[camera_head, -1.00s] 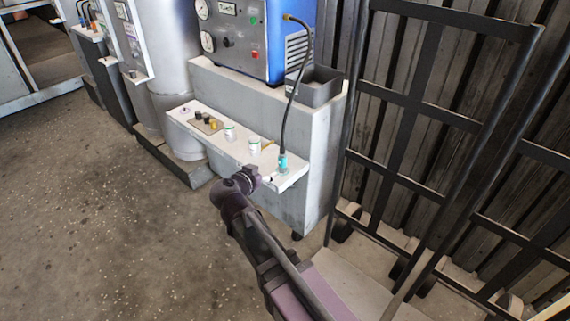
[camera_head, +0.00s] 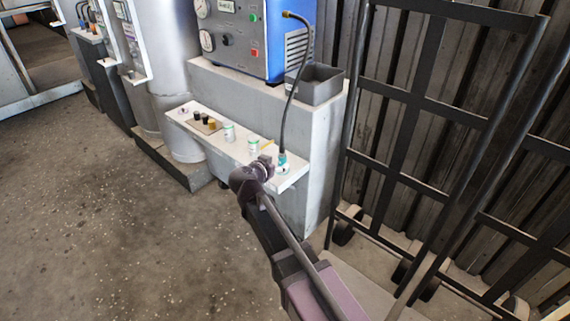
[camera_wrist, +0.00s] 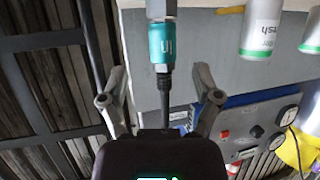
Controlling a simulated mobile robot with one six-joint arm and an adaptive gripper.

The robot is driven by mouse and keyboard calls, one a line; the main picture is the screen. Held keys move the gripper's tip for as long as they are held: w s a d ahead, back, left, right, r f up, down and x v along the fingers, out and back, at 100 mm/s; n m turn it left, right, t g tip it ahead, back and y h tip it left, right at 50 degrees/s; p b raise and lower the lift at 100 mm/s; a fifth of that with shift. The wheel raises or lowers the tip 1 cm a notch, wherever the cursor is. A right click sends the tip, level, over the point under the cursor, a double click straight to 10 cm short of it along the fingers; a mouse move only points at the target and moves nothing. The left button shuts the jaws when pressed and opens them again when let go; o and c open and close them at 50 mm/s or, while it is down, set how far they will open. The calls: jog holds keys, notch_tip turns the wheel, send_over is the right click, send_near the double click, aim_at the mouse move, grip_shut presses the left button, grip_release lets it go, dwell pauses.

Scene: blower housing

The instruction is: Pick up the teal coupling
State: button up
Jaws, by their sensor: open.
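The teal coupling (camera_head: 282,160) stands upright at the right end of the white ledge (camera_head: 225,146), at the lower end of a black hose. In the wrist view, the teal coupling (camera_wrist: 162,43) has a silver collar above it and the black hose below. My gripper (camera_head: 266,164) is just left of and in front of the coupling in the head view. In the wrist view my gripper (camera_wrist: 160,74) is open, one finger each side of the coupling's line, with visible gaps. The fingers do not touch it.
White-green cans (camera_head: 229,132) and small dark and yellow pieces (camera_head: 205,120) stand farther left on the ledge. A grey bin (camera_head: 315,86) sits above. A black metal rack (camera_head: 425,100) stands to the right.

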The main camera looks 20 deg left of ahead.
aim_at(280, 160)
jog(key=shift+b+x, duration=0.9)
jog(key=shift+x, duration=1.75)
jog(key=shift+a+r, duration=0.1)
grip_shut()
